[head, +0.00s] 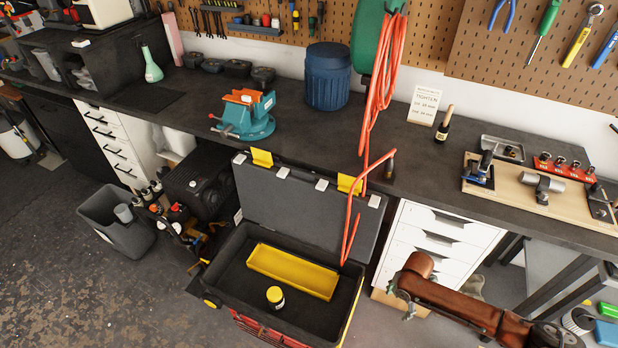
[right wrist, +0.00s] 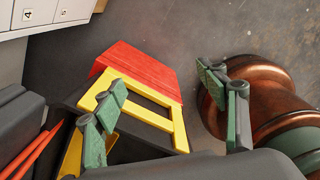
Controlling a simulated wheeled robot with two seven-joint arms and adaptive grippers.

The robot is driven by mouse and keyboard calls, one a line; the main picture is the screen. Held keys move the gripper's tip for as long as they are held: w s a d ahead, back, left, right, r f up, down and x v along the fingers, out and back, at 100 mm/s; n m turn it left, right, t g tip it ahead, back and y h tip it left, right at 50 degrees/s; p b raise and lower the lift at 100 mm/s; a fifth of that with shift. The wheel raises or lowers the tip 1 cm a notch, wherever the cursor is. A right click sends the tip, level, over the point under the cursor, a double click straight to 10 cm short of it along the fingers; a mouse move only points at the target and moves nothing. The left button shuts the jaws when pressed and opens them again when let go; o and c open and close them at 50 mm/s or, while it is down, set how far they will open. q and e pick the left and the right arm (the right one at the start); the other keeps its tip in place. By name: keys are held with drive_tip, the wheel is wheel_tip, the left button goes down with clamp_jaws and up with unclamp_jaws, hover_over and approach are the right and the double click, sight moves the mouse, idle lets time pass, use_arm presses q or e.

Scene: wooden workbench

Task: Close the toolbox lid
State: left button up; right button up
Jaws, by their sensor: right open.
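The toolbox (head: 352,296) stands on the floor in front of the bench, with a dark body, yellow edges and red front. Its dark grey lid (head: 300,215) is open, standing up and leaning back towards the bench, with yellow latches on its top edge. My right gripper (head: 402,297) is open and empty, to the right of the toolbox and apart from the lid. In the right wrist view its green fingers (right wrist: 160,86) are spread, with the toolbox's red and yellow side (right wrist: 150,70) beyond them. My left gripper is not in view.
An orange hose (head: 349,225) hangs in front of the lid's right part. A yellow tray (head: 292,271) and a small jar (head: 275,296) are inside the toolbox. White drawers (head: 437,243) stand behind my right gripper. A teal vise (head: 245,118) is on the bench.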

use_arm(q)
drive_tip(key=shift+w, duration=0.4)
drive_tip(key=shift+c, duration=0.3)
